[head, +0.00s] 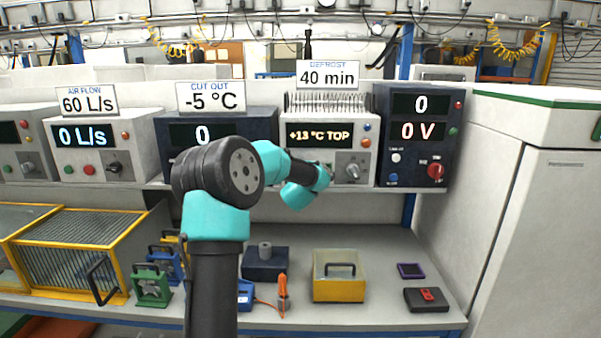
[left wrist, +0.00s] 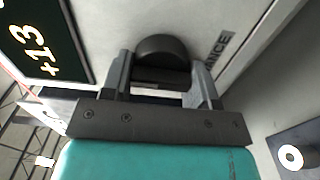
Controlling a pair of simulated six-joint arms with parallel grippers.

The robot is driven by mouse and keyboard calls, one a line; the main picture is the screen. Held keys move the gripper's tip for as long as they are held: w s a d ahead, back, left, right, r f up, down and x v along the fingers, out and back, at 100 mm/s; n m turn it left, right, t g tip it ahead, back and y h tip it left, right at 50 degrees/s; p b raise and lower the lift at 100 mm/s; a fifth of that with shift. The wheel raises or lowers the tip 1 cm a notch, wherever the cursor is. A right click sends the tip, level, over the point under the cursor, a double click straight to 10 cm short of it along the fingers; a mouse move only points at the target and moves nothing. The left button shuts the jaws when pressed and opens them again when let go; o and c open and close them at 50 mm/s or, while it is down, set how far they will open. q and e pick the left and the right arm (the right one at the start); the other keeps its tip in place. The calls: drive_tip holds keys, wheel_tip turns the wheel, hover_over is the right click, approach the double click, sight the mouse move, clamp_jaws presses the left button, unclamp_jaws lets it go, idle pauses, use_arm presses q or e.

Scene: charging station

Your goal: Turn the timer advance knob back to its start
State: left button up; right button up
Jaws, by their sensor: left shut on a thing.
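The defrost unit (head: 330,105) stands on the shelf with a "40 min" sign above it. Its display (head: 320,135) reads "+13 °C TOP". The black advance knob (left wrist: 162,47) shows in the left wrist view beside a label ending "ANCE". My left gripper (left wrist: 163,68) is shut on this knob, a finger on each side. In the head view my left arm reaches up to the unit's front and hides the knob. The knob's pointer mark cannot be made out. My right gripper is not in view.
A second knob (head: 353,170) is on the unit's right side. A dark unit (head: 415,110) reading "0 V" stands close on the right, and a dark cut out unit (head: 175,133) on the left. A yellow box (head: 339,290) and small tools lie on the bench below.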

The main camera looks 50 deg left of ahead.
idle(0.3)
use_arm(q)
drive_tip(key=o, duration=0.9)
drive_tip(key=v, duration=1.7)
drive_tip(key=shift+s+d+r, duration=0.1)
drive_tip(key=shift+s+d, duration=0.05)
drive_tip(key=shift+s, duration=0.05)
